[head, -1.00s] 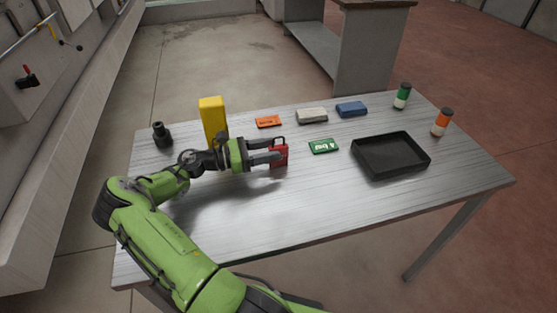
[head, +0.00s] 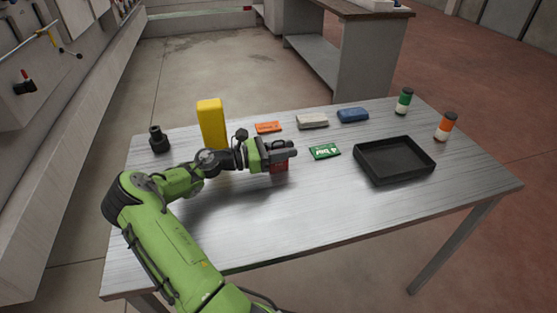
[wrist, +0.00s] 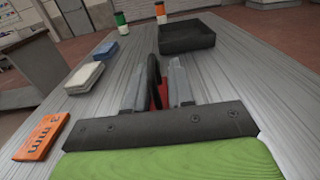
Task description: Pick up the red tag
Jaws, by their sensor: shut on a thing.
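The red tag (head: 279,167) is between the fingers of my gripper (head: 284,153) in the head view, near the middle of the table. The gripper is shut on it. Only the lower part of the tag shows below the fingers. In the wrist view, a small red strip of the tag (wrist: 163,97) and a dark loop (wrist: 153,80) show between the two grey fingers. I cannot tell whether the tag touches the table.
A green tag (head: 325,151) lies just right of my gripper, with a black tray (head: 394,176) beyond it. An orange tag (head: 268,127), a grey block (head: 312,122) and a blue block (head: 353,115) lie behind. A yellow block (head: 212,122) stands close behind my arm. The front of the table is clear.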

